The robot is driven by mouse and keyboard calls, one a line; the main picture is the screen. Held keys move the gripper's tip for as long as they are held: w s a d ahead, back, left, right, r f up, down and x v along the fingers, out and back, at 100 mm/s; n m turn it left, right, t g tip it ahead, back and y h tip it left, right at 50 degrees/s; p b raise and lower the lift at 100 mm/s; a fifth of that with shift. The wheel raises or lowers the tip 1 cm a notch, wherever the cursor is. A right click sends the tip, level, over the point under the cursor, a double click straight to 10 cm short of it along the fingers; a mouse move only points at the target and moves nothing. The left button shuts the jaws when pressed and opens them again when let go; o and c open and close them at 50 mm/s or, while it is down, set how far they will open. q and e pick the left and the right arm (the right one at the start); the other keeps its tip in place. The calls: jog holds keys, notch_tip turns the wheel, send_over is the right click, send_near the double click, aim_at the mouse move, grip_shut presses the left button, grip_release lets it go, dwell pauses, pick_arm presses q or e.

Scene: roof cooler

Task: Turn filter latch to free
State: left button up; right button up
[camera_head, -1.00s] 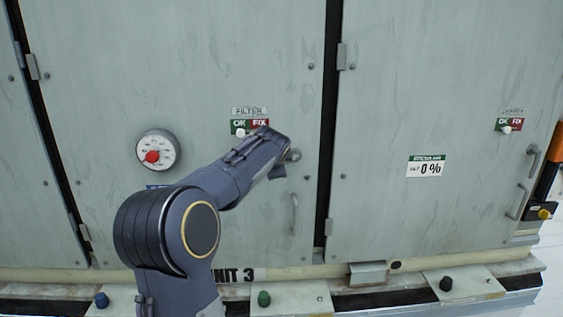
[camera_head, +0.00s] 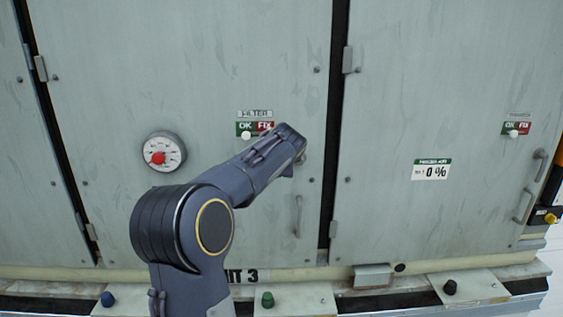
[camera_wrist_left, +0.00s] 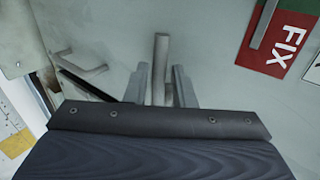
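The filter latch (camera_wrist_left: 161,58) shows in the left wrist view as a grey bar standing out between the two fingers of my left gripper (camera_wrist_left: 161,84). The fingers are apart, one on each side of the bar, with narrow gaps visible. Whether either finger touches it is unclear. In the head view my left forearm and wrist hide most of the latch. The FILTER label (camera_head: 254,114) sits above a green OK and red FIX plate (camera_head: 244,126), with a white knob under OK. The red FIX part (camera_wrist_left: 287,43) shows in the left wrist view. My right gripper is not in view.
A round gauge (camera_head: 162,152) with a red centre is left of my arm. A door handle (camera_head: 298,215) is below the wrist and also shows in the left wrist view (camera_wrist_left: 84,67). A ledge with coloured knobs (camera_head: 268,299) runs along the bottom.

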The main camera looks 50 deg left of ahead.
pick_arm(q)
jog(key=shift+o, duration=1.2)
jog(key=b+v, duration=0.2)
jog(key=v, duration=0.6)
jog(key=shift+f, duration=0.15)
jog(key=s+d+f+n+h, duration=0.3)
jog(key=s+d+f, duration=0.5)
jog(key=d, duration=0.3)
jog(key=s+d+f+n+g+h, duration=0.1)
jog(key=s+d+f+n+h, duration=0.2)
jog(key=s+d+f+h, duration=0.2)
jog(key=s+d+f+n+h, duration=0.4)
jog(key=s+d+f, duration=0.7)
jog(key=d, duration=0.6)
jog(key=shift+g, duration=0.4)
